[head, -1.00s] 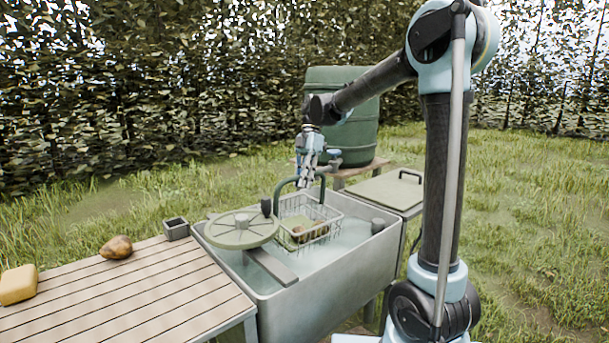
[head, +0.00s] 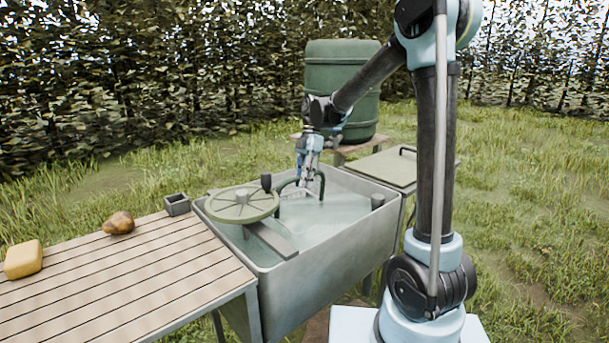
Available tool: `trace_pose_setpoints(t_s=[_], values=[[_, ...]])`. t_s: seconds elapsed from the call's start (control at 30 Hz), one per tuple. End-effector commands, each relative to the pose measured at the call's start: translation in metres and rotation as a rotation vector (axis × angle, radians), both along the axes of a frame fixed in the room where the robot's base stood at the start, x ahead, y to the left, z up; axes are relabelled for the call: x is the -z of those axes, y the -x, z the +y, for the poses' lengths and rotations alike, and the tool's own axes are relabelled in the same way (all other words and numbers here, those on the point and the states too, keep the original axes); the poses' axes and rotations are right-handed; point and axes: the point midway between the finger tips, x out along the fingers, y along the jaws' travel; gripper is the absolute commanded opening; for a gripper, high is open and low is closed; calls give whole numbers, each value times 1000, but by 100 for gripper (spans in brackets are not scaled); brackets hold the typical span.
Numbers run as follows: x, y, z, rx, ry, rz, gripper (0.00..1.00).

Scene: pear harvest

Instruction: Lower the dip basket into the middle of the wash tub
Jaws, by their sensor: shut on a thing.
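The wash tub (head: 340,262) is a grey metal trough of pale water. The dip basket (head: 297,194) is down in the water toward the far part of the tub. My gripper (head: 307,178) points down over the tub and is shut on the basket's handle.
A round green spoked disc (head: 242,204) sits over the tub's left side, beside a grey bar (head: 271,240). A slatted table (head: 120,275) at the left holds a brown pear (head: 118,223) and a yellow block (head: 23,259). A green barrel (head: 342,90) stands behind.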

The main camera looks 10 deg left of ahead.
Motion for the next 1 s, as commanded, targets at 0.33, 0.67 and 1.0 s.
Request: trace_pose_setpoints(t_s=[0.33,0.67,1.0], values=[[30,0,0,0,-1,1,0],[51,0,0,0,-1,1,0],[57,0,0,0,-1,1,0]])
